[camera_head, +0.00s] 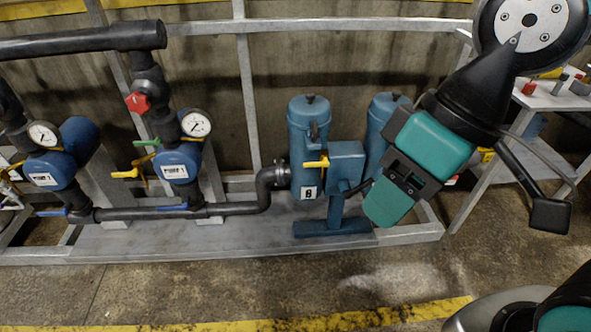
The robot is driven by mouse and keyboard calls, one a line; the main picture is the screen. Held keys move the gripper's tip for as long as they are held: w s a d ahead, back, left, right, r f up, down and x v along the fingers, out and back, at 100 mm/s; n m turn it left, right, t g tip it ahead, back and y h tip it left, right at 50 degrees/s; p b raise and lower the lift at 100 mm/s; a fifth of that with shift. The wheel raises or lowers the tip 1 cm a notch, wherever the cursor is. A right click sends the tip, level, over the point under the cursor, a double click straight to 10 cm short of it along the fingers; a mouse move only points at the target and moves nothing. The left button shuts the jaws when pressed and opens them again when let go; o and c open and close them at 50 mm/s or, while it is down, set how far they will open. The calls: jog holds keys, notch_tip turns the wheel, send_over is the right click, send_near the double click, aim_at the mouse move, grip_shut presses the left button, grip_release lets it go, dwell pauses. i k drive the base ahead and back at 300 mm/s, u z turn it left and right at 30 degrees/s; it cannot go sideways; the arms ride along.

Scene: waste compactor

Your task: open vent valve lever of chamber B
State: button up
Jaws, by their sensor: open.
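A blue chamber (309,145) stands right of centre with a small white label (309,192) that looks like a B, though it is too small to be sure. A yellow lever (317,163) sticks out level at its lower right, beside a blue box on a post (346,162). I cannot tell for certain that it is the vent valve lever. A second blue chamber (384,118) stands to the right, its lower part and any label hidden. My teal and black gripper (386,203) points down to the left, in front of the second chamber and right of the post. It is open and appears empty.
Black pipes, gauges (196,124), a red knob (138,102) and another yellow lever (125,174) fill the left. A grey metal frame (240,246) carries the equipment. A workbench (548,98) stands at right. The floor in front is clear.

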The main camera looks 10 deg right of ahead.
aim_at(325, 164)
jog(key=u, duration=2.1)
jog(key=i, duration=1.2)
jog(key=z, duration=2.85)
